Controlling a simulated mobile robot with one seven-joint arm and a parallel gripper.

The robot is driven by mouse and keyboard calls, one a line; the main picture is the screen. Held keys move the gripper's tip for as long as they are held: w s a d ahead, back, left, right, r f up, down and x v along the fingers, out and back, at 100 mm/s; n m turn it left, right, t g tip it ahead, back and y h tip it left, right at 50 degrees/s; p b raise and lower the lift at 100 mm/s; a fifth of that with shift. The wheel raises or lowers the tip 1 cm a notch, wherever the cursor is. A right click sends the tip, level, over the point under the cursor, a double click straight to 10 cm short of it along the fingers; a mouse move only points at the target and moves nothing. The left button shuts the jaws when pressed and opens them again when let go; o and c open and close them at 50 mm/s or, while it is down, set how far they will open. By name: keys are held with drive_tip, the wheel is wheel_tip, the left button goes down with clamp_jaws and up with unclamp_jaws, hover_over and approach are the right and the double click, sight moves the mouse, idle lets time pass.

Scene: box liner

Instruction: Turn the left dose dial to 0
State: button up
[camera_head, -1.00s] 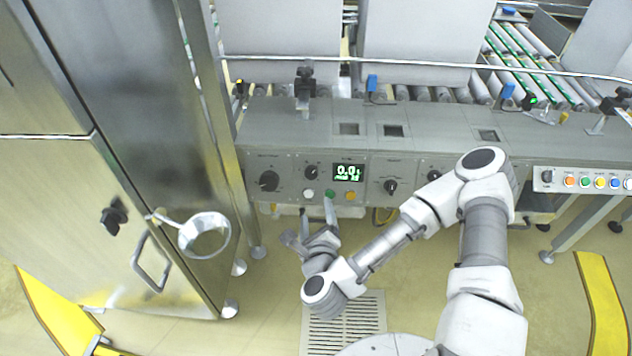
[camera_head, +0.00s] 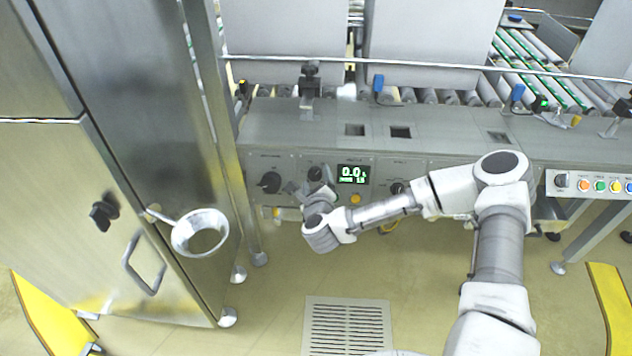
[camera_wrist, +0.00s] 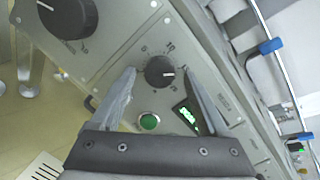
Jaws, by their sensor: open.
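The left dose dial (camera_head: 315,173) is a small black round knob on the grey control panel, left of the lit display (camera_head: 353,174). In the wrist view the dial (camera_wrist: 160,72) has a white pointer line directed to the picture's right, with printed scale marks around it too small to read surely. My gripper (camera_head: 311,189) is open in front of the panel at the dial. In the wrist view my gripper (camera_wrist: 160,74) has one finger on each side of the dial, with gaps visible; its depth from the panel is unclear. The display shows green digits resembling 0.0.
A larger black knob (camera_head: 270,182) sits left of the dial. A green button (camera_wrist: 149,121) lies below the dial in the wrist view. Another dial (camera_head: 397,187) is farther right. A steel cabinet with a funnel (camera_head: 200,232) stands at left.

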drive_tip(key=shift+w, duration=0.1)
clamp_jaws()
idle(0.4)
drive_tip(key=shift+n+p, duration=0.3)
drive_tip(key=shift+p, duration=0.1)
